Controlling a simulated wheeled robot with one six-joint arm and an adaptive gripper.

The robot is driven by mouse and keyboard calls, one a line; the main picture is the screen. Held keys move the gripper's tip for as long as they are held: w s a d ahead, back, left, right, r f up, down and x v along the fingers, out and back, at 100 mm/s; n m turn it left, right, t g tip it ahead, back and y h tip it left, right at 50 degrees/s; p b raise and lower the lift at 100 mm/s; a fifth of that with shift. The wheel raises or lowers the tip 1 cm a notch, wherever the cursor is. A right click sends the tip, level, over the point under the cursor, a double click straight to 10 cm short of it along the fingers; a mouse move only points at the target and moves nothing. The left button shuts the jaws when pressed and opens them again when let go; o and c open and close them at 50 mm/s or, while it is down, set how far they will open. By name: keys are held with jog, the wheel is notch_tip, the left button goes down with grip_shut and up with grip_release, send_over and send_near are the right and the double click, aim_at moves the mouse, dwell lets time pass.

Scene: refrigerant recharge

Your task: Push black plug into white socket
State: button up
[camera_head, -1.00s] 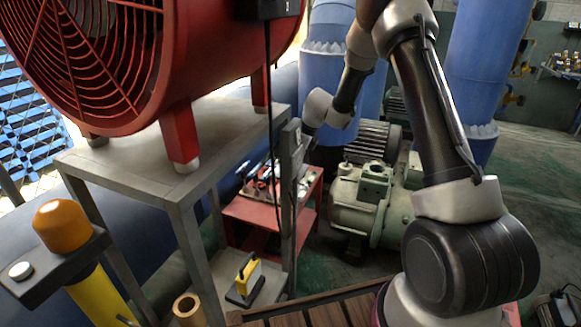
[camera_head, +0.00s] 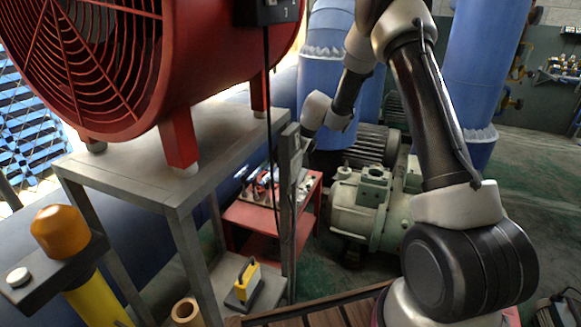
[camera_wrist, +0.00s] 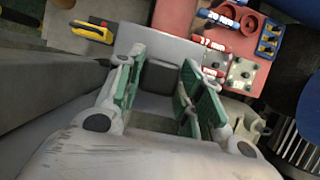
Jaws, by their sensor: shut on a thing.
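My gripper, with green-padded fingers, shows in the wrist view (camera_wrist: 165,90). It is shut on a dark block, which looks like the black plug (camera_wrist: 160,76). A pale surface lies just beyond the block; I cannot tell whether it is the socket's face or whether they touch. In the head view, a pale box on the stand's upright post (camera_head: 297,141) looks like the white socket. My wrist is just right of it, and the fingers and plug are hidden there. A black cable (camera_head: 269,110) hangs from the fan's control box past the post.
A red fan (camera_head: 190,70) stands on a grey metal stand (camera_head: 130,172). A red cart (camera_head: 255,215) with tools is behind the post. A green pump (camera_head: 370,205) stands to the right. A yellow-black tool (camera_head: 244,282) lies on the stand's lower shelf. The post closely flanks my gripper.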

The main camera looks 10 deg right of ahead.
notch_tip(320, 180, up, 27)
dwell(0.5)
dwell(0.4)
notch_tip(320, 180, down, 16)
jog(key=shift+f, duration=0.2)
dwell(0.3)
jog(key=shift+f, duration=5.5)
jog(key=shift+d+r, duration=0.2)
jog(key=shift+c, duration=0.3)
jog(key=v, duration=0.3)
jog(key=shift+s+r, duration=0.15)
jog(key=shift+r, duration=0.25)
jog(key=s+d, duration=0.6)
jog(key=d, duration=0.3)
jog(key=shift+s, duration=0.3)
jog(key=shift+d+r, duration=0.1)
jog(key=shift+r, duration=0.05)
